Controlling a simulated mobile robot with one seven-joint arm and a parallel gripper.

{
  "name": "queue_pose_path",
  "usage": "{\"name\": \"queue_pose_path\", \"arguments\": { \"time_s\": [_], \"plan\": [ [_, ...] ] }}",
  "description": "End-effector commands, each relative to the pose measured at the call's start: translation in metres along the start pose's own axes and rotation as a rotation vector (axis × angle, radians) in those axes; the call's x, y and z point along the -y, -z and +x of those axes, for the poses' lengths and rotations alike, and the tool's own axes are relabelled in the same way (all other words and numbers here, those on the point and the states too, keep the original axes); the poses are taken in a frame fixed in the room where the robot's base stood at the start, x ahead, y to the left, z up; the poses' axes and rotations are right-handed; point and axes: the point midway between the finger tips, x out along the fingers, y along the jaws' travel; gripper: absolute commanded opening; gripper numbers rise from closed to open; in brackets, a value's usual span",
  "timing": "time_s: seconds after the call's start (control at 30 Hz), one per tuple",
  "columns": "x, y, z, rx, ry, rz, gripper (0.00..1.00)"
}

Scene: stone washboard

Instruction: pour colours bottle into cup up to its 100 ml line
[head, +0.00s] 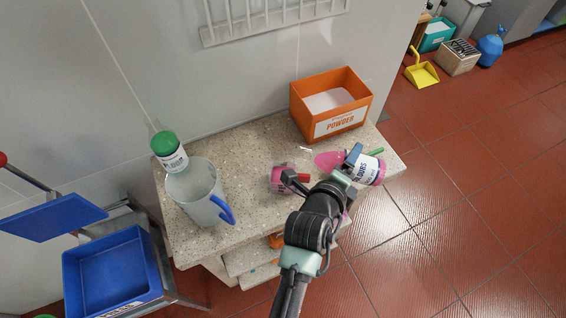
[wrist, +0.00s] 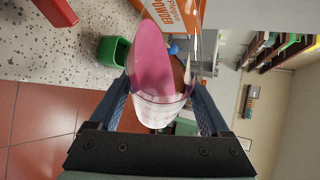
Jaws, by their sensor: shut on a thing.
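The colours bottle (head: 369,170), clear with a white label and pink contents, is at the right end of the stone counter in the head view. My gripper (head: 352,168) is shut on it. In the wrist view the bottle (wrist: 158,65) sits between my two fingers (wrist: 165,100), with pink showing through its wall. Whether it touches the counter cannot be told. A clear, jug-like cup (head: 190,186) with a blue handle stands upright at the counter's left, well apart from my gripper. Its measuring line cannot be made out.
An orange powder box (head: 330,98) stands at the back right. A green item (wrist: 113,50) is beside the bottle. The counter (head: 240,155) right of the cup is clear.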

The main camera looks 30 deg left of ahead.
Motion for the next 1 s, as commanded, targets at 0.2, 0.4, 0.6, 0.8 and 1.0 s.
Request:
{"name": "queue_pose_path", "arguments": {
  "time_s": [0.2,0.4,0.6,0.8,1.0],
  "plan": [
    [-0.001,-0.002,0.000,0.024,-0.031,0.062,0.00],
    [0.003,-0.008,-0.004,0.070,-0.096,0.182,0.00],
    [0.006,-0.017,-0.011,0.121,-0.170,0.316,0.00],
    [0.015,-0.025,-0.019,0.167,-0.233,0.432,0.00],
    [0.020,-0.028,-0.022,0.207,-0.293,0.543,0.00]
  ]
}}
